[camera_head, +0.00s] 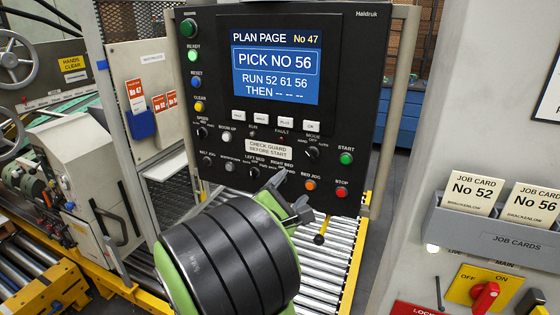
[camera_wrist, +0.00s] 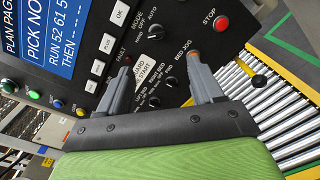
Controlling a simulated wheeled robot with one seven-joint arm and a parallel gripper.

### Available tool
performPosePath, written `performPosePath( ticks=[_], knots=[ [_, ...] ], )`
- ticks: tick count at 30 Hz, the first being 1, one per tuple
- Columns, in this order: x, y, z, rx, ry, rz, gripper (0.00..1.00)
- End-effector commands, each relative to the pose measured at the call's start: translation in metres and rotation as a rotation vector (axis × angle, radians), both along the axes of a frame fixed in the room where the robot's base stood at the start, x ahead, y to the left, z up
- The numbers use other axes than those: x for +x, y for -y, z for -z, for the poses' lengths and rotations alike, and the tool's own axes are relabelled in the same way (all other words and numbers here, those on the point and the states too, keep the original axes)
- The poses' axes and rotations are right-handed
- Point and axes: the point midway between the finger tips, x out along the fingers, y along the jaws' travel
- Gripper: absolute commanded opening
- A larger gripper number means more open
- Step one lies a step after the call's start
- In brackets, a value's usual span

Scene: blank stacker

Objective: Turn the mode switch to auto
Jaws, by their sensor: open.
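The mode switch (camera_head: 311,153) is a small black rotary knob on the dark control panel, labelled hand, off and auto, left of the green start button. In the wrist view the mode switch (camera_wrist: 156,33) is above and between my fingertips. Which label it points to is too small to tell. My gripper (camera_head: 292,192) is open and empty, in front of the panel's lower part, below the mode switch in the head view. In the wrist view my gripper (camera_wrist: 160,66) has its two grey fingers spread apart, with lower knobs and part of a label plate between them.
Near my fingers are the orange bed jog button (camera_head: 310,185), the red stop button (camera_head: 341,192) and the check guard plate (camera_head: 268,149). A job card holder (camera_head: 505,236) and red main switch (camera_head: 486,296) are at right.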

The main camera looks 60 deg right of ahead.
Motion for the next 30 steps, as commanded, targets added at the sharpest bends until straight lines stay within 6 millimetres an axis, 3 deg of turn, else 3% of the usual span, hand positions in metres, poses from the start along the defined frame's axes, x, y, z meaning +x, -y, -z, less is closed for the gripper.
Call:
performPosePath(
  ticks=[5, 11, 24, 30],
  knots=[
    [0.002, 0.005, -0.005, -0.025, -0.034, 0.001, 0.66],
    [0.004, 0.027, -0.009, -0.019, -0.039, 0.003, 0.66],
    [0.019, 0.128, -0.007, -0.019, -0.024, 0.003, 0.66],
    [0.025, 0.154, -0.004, -0.019, -0.024, -0.001, 0.66]
  ],
)
